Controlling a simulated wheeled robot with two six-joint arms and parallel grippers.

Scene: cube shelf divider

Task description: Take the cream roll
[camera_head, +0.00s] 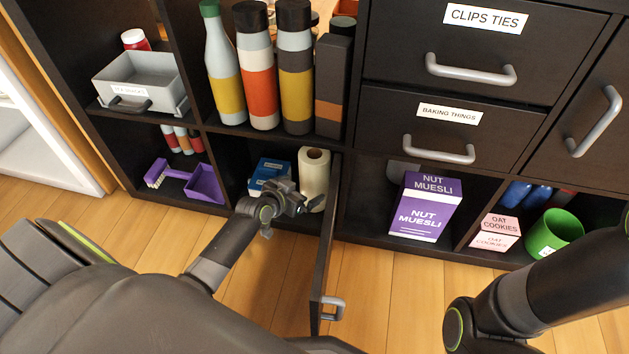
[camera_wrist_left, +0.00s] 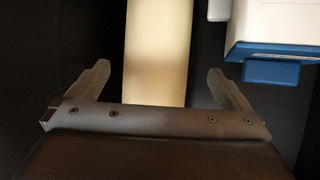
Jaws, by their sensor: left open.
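The cream roll (camera_head: 314,174) stands upright in a lower shelf compartment, next to the open door. In the left wrist view the cream roll (camera_wrist_left: 158,55) rises between the two fingers. My left gripper (camera_head: 301,203) is at the front of that compartment, close to the roll's lower part. The left gripper (camera_wrist_left: 160,88) is open, with a finger on either side of the roll and a gap at each side. The roll's lower end is hidden behind the gripper's palm in the left wrist view. My right arm comes in at the right; its gripper is out of view.
A blue box (camera_head: 269,175) stands left of the roll; its blue part (camera_wrist_left: 275,60) shows in the wrist view. The open dark door (camera_head: 326,240) juts out right of the roll. Tall bottles (camera_head: 257,80) stand on the shelf above.

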